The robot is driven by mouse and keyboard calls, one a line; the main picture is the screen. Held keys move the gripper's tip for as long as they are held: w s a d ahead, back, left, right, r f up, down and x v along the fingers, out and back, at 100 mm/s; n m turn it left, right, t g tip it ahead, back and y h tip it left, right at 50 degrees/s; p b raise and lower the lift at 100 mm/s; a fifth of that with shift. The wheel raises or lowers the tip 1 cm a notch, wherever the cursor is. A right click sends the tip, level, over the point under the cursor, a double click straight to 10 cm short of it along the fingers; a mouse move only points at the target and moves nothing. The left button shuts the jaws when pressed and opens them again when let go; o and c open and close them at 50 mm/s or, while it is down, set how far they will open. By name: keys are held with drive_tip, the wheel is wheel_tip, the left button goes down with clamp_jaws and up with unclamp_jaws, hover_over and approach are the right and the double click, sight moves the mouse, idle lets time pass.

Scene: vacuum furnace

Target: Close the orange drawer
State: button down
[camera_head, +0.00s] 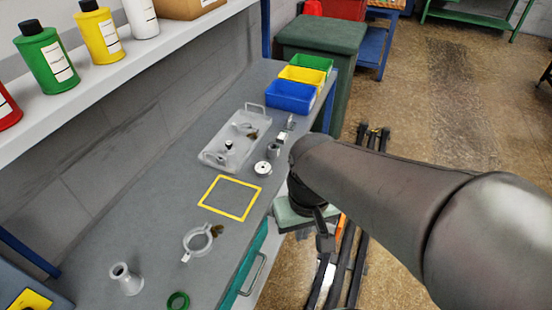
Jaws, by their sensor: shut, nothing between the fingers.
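No orange drawer shows clearly. A small orange sliver (341,222) shows just right of my gripper, beside dark rails on the floor; I cannot tell if it is part of the drawer. A teal drawer front (245,272) with a metal handle (256,276) is on the bench side, left of and below my gripper. My dark gripper (325,243) points down beside the bench's right edge, shut and empty. A pale green flat surface (290,216) lies just left of it, partly hidden by my wrist. My arm hides part of the bench side.
The grey bench top (150,230) holds a clear tray (216,156), a yellow square frame (231,215), a clamp ring (197,242), a green ring (178,301) and small metal parts. Blue, yellow and green bins (291,97) stand at its far end. Dark rails (350,262) run along the floor.

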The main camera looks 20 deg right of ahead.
drive_tip(key=w+d+f+m+y+b, duration=0.45)
drive_tip(key=d+f+m+b, duration=0.4)
drive_tip(key=d+m, duration=0.35)
drive_tip(key=s+d+f+m+t+y+b, duration=0.1)
drive_tip(key=d+f+m+t+b, duration=0.2)
drive_tip(key=d+f+m, duration=0.35)
drive_tip(key=s+d+f+m+t+y+b, duration=0.1)
drive_tip(key=d+f+m+t+y+b, duration=0.15)
drive_tip(key=d+m, duration=0.7)
drive_tip(key=w+a+f+n+h+b, duration=0.1)
drive_tip(key=w+a+f+n, duration=0.1)
drive_tip(key=w+a+f, duration=0.4)
drive_tip(key=shift+w+f, duration=0.65)
drive_tip(key=shift+a+g, duration=0.15)
drive_tip(key=shift+g, duration=0.1)
